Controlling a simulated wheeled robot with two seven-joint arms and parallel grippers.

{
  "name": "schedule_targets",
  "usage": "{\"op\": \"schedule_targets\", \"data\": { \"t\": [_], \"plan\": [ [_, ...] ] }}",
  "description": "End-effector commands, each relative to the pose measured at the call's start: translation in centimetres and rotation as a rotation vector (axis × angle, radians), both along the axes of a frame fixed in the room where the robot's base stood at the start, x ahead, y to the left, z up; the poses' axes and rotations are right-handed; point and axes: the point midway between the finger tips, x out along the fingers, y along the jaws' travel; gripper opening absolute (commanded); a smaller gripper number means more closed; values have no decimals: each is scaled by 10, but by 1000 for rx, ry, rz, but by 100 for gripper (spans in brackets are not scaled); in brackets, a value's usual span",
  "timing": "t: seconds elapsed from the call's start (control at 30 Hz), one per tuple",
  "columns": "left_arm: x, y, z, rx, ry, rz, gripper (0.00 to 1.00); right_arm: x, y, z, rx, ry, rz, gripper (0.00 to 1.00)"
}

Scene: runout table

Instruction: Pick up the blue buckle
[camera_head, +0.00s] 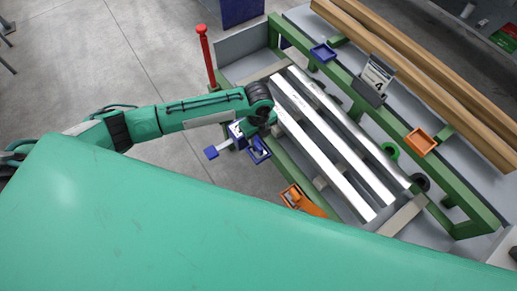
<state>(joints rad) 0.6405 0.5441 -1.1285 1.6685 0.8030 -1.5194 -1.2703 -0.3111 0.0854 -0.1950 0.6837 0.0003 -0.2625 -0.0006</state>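A small blue square frame (322,53), which looks like the blue buckle, lies on the far green rail near the table's upper left end. My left gripper (236,153) hangs over the near left edge of the table, below the wrist. Its blue-ended fingers look spread apart, with nothing clearly held between them. It is well apart from the blue frame, with the silver bars between them. My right gripper is not in view.
Silver bars (335,145) lie along the table. An orange square frame (420,142), a green ring (390,150), a dark ring (421,182) and a card holder (374,80) are to the right. A red post (206,55) stands at the left. Orange parts (303,201) sit at the near edge.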

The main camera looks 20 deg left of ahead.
Motion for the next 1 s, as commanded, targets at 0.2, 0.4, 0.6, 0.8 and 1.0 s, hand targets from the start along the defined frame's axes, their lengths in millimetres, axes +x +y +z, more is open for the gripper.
{"op": "schedule_targets", "data": {
  "t": [0.2, 0.4, 0.6, 0.8, 1.0],
  "plan": [
    [-1, 0, -15, 1, 0, 1, 40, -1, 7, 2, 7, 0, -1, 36],
    [-6, -2, -45, 1, 2, 1, 40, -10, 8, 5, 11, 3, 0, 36],
    [-5, -2, -61, 1, -1, 1, 40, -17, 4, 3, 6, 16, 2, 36],
    [-5, -2, -61, 0, -1, 0, 40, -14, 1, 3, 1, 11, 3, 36],
    [-5, -2, -61, 0, -1, 1, 1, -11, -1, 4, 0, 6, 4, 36]
  ]
}}
